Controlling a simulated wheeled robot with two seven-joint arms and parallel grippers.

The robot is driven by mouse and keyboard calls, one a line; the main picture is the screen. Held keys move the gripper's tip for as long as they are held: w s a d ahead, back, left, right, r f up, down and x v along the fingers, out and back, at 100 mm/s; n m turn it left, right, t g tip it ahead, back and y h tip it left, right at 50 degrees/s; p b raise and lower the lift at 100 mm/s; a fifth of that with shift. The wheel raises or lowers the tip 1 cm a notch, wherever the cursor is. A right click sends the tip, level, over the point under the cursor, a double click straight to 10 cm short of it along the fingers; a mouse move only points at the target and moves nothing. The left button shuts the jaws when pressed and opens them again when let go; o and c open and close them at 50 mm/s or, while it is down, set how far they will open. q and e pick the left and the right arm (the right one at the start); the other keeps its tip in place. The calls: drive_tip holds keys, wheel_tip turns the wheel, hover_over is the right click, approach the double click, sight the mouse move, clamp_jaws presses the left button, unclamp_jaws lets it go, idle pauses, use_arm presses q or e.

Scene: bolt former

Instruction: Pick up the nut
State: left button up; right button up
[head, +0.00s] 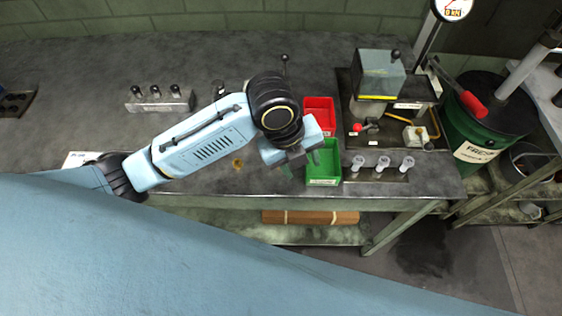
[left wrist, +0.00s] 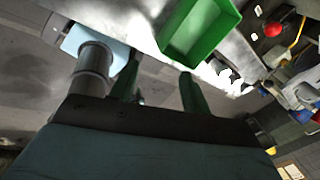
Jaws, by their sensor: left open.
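I cannot clearly make out a nut in either view. A small brownish ring or spot (head: 238,163) lies on the bench left of my left gripper in the head view; I cannot tell whether it is the nut. My left gripper (head: 299,165) is over the bench's front edge, beside the green bin (head: 323,171). In the left wrist view its two green fingers stand apart, with a gap (left wrist: 160,88) between them. The green bin (left wrist: 200,30) shows just beyond the fingertips there. The part of the bin's inside that shows looks empty. My right gripper is not in view.
A red bin (head: 319,110) stands behind the green one. A press (head: 379,75) and a holder with several pale pieces (head: 382,164) stand to the right. A metal block with dark pegs (head: 160,101) is at the left. The bench between is mostly clear.

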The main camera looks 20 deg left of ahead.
use_arm(q)
drive_tip(key=w+a+r+m+g+y, duration=0.1)
drive_tip(key=w+a+r+m+y, duration=0.3)
drive_tip(key=m, duration=0.6)
drive_tip(key=shift+h, duration=0.5)
drive_tip(key=f, duration=0.2)
drive_tip(key=a+f, duration=0.1)
drive_tip(key=f, duration=0.4)
drive_tip(key=shift+w+a, duration=0.15)
drive_tip(key=shift+w, duration=0.15)
drive_tip(key=shift+a+f+b, duration=0.2)
drive_tip(key=shift+f+b, duration=0.1)
drive_tip(key=shift+f, duration=2.6)
clamp_jaws()
